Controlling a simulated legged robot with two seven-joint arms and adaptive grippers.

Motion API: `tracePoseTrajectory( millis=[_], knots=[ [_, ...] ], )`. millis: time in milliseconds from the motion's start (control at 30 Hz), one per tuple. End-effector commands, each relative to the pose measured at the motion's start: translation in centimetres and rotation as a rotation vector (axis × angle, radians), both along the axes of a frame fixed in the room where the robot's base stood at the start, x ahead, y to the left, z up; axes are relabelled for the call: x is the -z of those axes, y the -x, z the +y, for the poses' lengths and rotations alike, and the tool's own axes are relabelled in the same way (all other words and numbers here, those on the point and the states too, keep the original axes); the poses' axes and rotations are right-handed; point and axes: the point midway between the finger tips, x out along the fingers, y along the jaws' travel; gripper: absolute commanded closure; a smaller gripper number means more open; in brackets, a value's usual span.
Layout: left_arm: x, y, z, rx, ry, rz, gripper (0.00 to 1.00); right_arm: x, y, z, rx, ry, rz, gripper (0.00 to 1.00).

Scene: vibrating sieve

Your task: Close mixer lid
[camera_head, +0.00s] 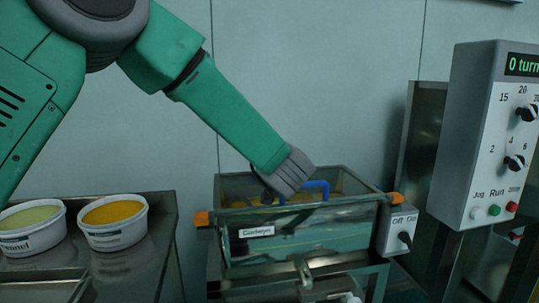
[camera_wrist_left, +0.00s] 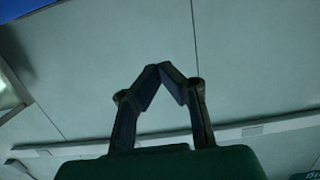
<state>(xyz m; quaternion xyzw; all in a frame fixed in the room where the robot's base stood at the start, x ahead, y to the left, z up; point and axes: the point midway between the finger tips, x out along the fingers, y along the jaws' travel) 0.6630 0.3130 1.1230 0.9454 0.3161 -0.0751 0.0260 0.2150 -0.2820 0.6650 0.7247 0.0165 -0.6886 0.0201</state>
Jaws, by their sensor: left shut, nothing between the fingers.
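The mixer (camera_head: 255,248) is a glass-sided box with a white name label on its front and orange pieces at its two front corners. A blue handle (camera_head: 318,186) shows at its top, and yellowish material is partly visible behind the rim. I cannot tell the lid's exact angle. My left arm reaches down from the upper left, and my left gripper (camera_head: 288,178) is over the mixer's top, beside the blue handle. Its fingers are mostly hidden in the head view. In the left wrist view the left gripper (camera_wrist_left: 165,70) is shut and empty, its tips together. My right gripper is not in view.
Two tubs, one pale green (camera_head: 32,228) and one orange-yellow (camera_head: 114,221), stand on a dark table (camera_head: 150,262) at left. A control box (camera_head: 463,135) with dials stands at right. A small Off/On switch box (camera_head: 398,226) is on the mixer's right side. A plain wall (camera_head: 330,70) is behind.

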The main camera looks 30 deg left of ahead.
Motion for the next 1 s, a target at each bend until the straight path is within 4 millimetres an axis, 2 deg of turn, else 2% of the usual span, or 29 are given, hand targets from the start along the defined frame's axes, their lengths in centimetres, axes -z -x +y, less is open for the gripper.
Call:
tracePoseTrajectory(
  millis=[33, 100, 400, 700, 1000],
  knots=[
    [2.1, 0.3, -0.6, 0.004, -0.033, -0.029, 1.00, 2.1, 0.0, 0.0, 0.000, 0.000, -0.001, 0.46],
    [3.3, 0.8, -1.1, 0.004, -0.069, -0.076, 1.00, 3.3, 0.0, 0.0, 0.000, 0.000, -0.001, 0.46],
    [7.3, 2.2, -2.3, 0.002, -0.158, -0.205, 1.00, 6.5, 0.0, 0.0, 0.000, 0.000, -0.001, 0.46],
    [9.2, 2.7, -2.3, -0.001, -0.154, -0.204, 1.00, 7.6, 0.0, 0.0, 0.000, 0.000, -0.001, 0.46],
    [9.4, 2.7, -2.5, -0.001, -0.154, -0.203, 1.00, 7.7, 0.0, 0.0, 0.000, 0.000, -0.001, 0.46]
  ],
)
